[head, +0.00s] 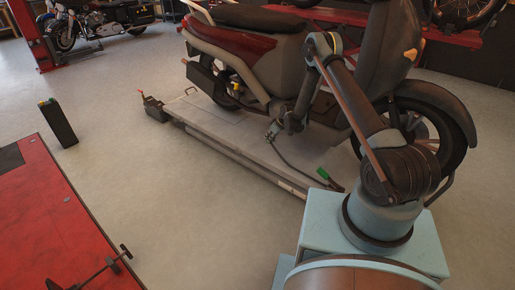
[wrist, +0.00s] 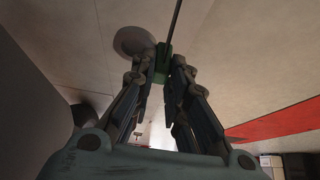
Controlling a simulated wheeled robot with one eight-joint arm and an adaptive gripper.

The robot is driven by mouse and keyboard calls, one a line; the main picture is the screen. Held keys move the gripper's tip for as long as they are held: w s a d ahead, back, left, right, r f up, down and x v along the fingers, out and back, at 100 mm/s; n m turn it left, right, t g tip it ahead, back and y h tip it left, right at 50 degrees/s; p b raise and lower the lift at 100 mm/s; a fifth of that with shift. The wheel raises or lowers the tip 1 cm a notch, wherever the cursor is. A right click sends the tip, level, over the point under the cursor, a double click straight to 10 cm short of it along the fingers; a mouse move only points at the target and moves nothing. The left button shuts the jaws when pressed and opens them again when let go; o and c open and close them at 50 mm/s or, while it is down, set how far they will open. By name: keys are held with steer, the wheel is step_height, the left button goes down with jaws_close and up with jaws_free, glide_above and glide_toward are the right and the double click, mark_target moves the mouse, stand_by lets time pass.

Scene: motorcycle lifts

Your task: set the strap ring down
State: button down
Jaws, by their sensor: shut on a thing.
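My gripper (head: 273,134) is low beside the scooter, above the grey lift platform. In the wrist view its fingertips (wrist: 166,78) close around a small green piece (wrist: 164,61), which I take as the strap ring; its ring shape cannot be made out. A thin dark strap (wrist: 175,22) runs away from it. In the head view the strap (head: 297,164) droops from my gripper to a green piece (head: 323,173) at the platform's near edge. The fingers hide part of the held piece, and its clearance above the platform is unclear.
The dark red scooter (head: 240,45) stands upright on the grey lift platform (head: 215,118), close behind my gripper. A black box-like object (head: 58,122) stands on the floor at left. A red lift platform (head: 50,225) fills the lower left. Open floor (head: 150,190) lies between the platforms.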

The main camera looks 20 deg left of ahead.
steer(key=f, duration=0.9)
steer(key=shift+s+a+f, duration=0.1)
steer(key=shift+a+f, duration=0.2)
steer(key=shift+f, duration=0.1)
steer(key=c, duration=1.6)
jaws_free()
steer(key=shift+o, duration=0.2)
steer(key=shift+r, duration=0.1)
steer(key=v, duration=1.2)
steer(key=shift+r, duration=0.1)
